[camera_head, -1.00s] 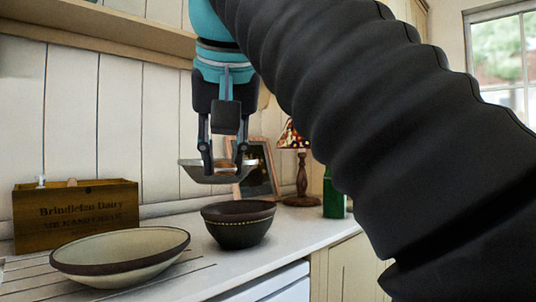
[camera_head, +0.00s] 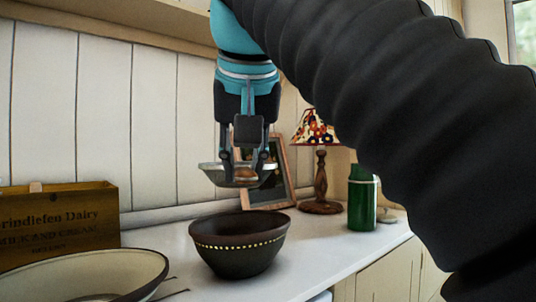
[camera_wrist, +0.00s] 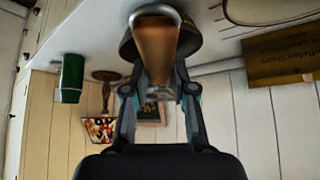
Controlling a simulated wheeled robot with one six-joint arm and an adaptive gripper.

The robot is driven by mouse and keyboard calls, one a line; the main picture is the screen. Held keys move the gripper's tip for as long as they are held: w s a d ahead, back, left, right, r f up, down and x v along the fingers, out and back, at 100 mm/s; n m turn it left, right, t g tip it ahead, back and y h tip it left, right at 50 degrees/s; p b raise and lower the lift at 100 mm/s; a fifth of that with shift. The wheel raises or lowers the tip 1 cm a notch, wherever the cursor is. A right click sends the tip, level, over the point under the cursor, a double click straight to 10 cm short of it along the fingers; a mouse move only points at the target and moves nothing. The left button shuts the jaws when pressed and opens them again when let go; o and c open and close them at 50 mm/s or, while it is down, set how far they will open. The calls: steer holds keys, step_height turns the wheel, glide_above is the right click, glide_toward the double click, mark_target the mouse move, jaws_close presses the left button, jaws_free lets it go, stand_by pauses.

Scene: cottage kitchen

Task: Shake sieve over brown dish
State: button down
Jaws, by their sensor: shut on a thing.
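My gripper (camera_head: 240,160) points down and is shut on the sieve (camera_head: 210,174), a shallow grey metal pan with a brown wooden handle end facing the head camera. The handle (camera_wrist: 157,45) fills the middle of the wrist view between the fingers. The sieve hangs roughly level above the brown dish (camera_head: 238,262), a dark bowl with a dotted light band, with a clear gap between them. The dish stands upright on the counter; its inside shows only as a thin strip. In the wrist view the dish (camera_wrist: 127,46) is partly hidden behind the handle.
A cream bowl with a dark rim (camera_head: 130,262) stands at the front left, before a wooden dairy crate (camera_head: 60,222). A picture frame (camera_head: 285,180), a lamp (camera_head: 320,165) and a green canister (camera_head: 361,203) stand behind and right. The white counter (camera_head: 320,245) is clear right of the dish.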

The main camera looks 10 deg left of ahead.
steer(key=shift+f, duration=1.3)
steer(key=shift+f+b, duration=0.7)
steer(key=shift+f, duration=0.3)
